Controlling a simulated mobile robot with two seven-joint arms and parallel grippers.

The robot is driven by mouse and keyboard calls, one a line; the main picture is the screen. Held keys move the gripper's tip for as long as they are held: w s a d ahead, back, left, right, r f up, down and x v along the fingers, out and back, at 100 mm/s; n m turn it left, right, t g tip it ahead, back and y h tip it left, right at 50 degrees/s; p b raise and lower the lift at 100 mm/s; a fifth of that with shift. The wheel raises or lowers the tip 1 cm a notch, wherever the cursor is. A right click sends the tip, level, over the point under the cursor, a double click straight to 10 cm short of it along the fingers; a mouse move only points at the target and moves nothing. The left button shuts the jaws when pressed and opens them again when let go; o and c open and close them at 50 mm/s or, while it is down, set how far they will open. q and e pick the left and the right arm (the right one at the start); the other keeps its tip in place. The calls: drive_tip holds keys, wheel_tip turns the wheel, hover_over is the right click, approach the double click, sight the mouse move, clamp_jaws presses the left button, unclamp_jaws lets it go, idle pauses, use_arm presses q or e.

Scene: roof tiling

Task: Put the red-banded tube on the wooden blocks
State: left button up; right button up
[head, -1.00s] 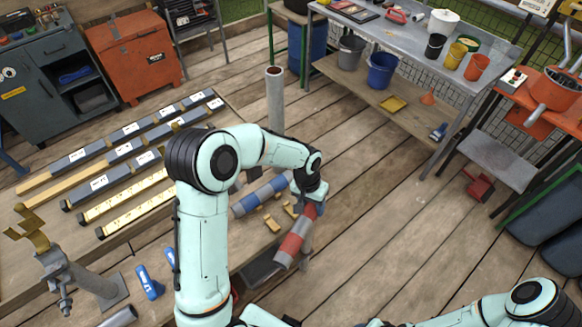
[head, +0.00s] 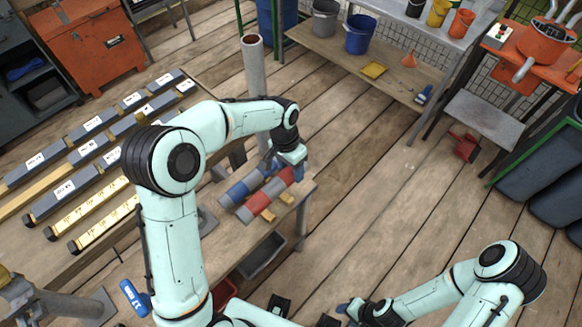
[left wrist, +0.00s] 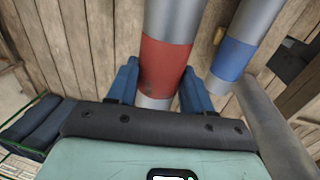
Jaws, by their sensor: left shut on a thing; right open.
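The red-banded tube (head: 264,196) is grey with red bands and lies almost level above the wooden blocks at the table's right end. My left gripper (head: 286,168) is shut on its far part; the left wrist view shows the tube (left wrist: 165,65) between the blue fingers (left wrist: 158,92). Small wooden blocks show beside and below it, one near its near end (head: 268,215) and one near its middle (head: 287,199). I cannot tell whether the tube touches them. The blue-banded tube (head: 239,188) lies alongside, to the left. My right gripper (head: 350,309) is open and empty at the bottom.
A wooden table (head: 238,248) carries dark and yellow labelled bars (head: 92,145) at left and a blue-handled tool (head: 133,297) in front. An upright grey pipe (head: 255,68) stands behind the tubes. A grey bin (head: 262,256) sits below the table edge.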

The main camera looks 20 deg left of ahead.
use_arm(q)
drive_tip(key=shift+w+f+b, duration=0.1)
drive_tip(key=shift+f+b, duration=0.95)
drive_tip(key=shift+f, duration=0.95)
drive_tip(key=shift+f+b, duration=0.85)
drive_tip(key=shift+f, duration=0.8)
use_arm(e)
drive_tip(key=shift+s+f, duration=0.35)
drive_tip(key=shift+f, duration=0.4)
drive_tip(key=shift+s+f, duration=0.4)
drive_tip(key=shift+f, duration=0.4)
drive_tip(key=shift+s+f, duration=0.35)
drive_tip(key=shift+f, duration=0.4)
use_arm(q)
drive_tip(key=o, duration=1.4)
drive_tip(key=shift+o, duration=0.2)
drive_tip(key=shift+a, duration=0.1)
wheel_tip(320, 180, up, 13)
drive_tip(key=a+p, duration=0.1)
drive_tip(key=shift+w+a, duration=0.4)
use_arm(e)
drive_tip(key=shift+w+r, duration=0.35)
drive_tip(key=shift+r, duration=0.45)
use_arm(q)
drive_tip(key=shift+r, duration=0.1)
